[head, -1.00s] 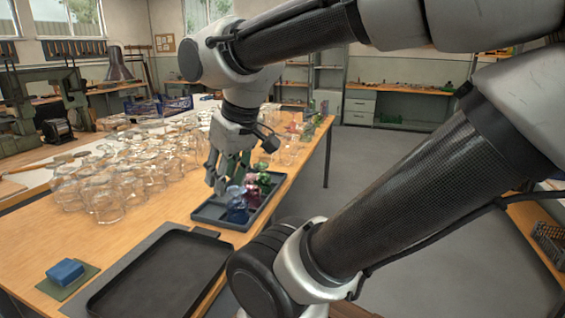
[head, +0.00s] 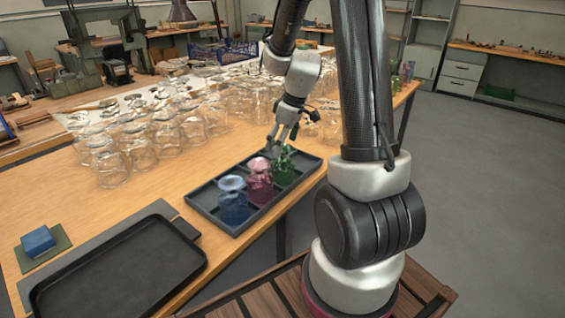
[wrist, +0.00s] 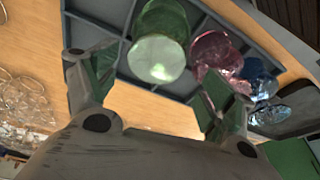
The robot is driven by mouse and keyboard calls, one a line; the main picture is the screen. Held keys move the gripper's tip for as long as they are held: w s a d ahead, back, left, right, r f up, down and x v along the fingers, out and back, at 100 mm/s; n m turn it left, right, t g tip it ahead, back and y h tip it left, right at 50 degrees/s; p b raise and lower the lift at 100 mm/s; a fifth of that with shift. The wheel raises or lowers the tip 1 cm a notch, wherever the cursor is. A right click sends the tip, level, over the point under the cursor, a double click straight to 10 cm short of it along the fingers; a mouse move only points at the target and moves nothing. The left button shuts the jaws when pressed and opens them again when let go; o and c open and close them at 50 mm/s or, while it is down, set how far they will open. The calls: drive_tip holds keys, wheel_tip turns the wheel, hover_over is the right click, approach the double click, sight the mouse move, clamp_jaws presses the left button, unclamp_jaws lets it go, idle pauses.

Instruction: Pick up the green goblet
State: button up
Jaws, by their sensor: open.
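The green goblet (head: 284,171) is in the far right compartment of a dark divided tray (head: 201,207) on the wooden bench. A pink-red goblet (head: 260,184) and a blue goblet (head: 233,204) stand beside it in the same tray. My gripper (head: 276,148) is close above the green goblet at its far left side. In the wrist view the green goblet (wrist: 160,47) lies just beyond my open fingers (wrist: 155,80), nearer the left one. The pink-red goblet (wrist: 216,53) and blue goblet (wrist: 260,76) are to its right. Contact with the green goblet cannot be made out.
Many clear glasses (head: 165,135) crowd the bench to the left of and behind the tray. A black flat tray (head: 120,272) and a blue block (head: 38,241) are at the near left. The floor (head: 480,190) at right is open.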

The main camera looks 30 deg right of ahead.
sight(280, 160)
drive_tip(key=x, duration=0.4)
drive_tip(key=d+x, duration=0.1)
drive_tip(key=x, duration=0.2)
drive_tip(key=shift+s+d+f, duration=0.15)
drive_tip(key=shift+s+f, duration=0.05)
drive_tip(key=shift+s, duration=0.2)
drive_tip(key=shift+w+f, duration=0.15)
drive_tip(key=shift+f, duration=0.3)
drive_tip(key=c, duration=0.9)
